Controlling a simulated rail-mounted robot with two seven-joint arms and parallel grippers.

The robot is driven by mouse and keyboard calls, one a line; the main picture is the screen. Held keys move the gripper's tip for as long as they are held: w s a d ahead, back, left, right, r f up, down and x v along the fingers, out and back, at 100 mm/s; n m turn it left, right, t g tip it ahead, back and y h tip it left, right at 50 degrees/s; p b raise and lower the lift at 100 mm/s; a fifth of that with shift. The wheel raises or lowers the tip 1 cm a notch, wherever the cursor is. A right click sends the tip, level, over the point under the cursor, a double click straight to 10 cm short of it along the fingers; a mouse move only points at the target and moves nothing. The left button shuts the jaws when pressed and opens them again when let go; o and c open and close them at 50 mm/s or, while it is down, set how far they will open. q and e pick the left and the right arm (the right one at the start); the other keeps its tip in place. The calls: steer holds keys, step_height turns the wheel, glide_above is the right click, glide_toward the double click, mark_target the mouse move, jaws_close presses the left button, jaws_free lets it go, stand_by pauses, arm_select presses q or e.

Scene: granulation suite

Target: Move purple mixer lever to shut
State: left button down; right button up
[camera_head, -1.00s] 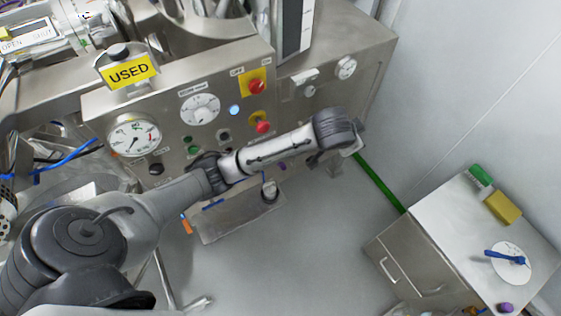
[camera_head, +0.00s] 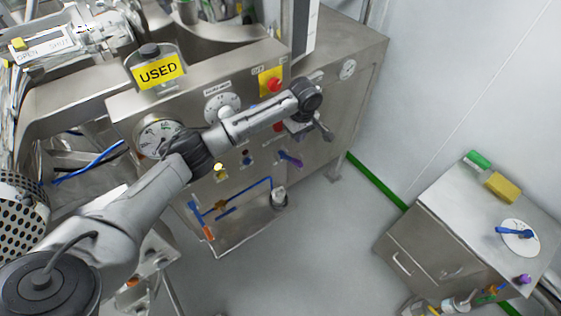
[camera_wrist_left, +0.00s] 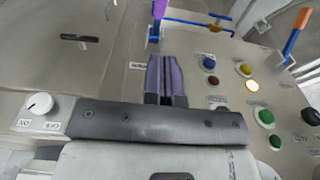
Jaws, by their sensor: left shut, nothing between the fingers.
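The purple mixer lever (camera_head: 291,159) sticks out from the steel machine's front panel, slanting down to the right. In the left wrist view a bright purple bar, apparently this lever (camera_wrist_left: 160,9), is cut by the top edge. My left gripper (camera_head: 326,133) is above and to the right of the lever in the head view and looks apart from it. Its fingers (camera_wrist_left: 164,75) are closed together and empty, pointing toward the panel below the lever in the wrist picture. The lever's label is too small to read. My right gripper is out of view.
Buttons, including a blue one (camera_head: 246,158), sit left of the lever. A side cabinet (camera_head: 440,220) stands at the right. Floor between is clear.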

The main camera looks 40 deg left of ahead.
mark_target(294, 160)
arm_select(q)
steer(key=f, duration=1)
steer(key=shift+s+a, duration=0.2)
steer(key=shift+a, duration=0.15)
steer(key=shift+p, duration=0.35)
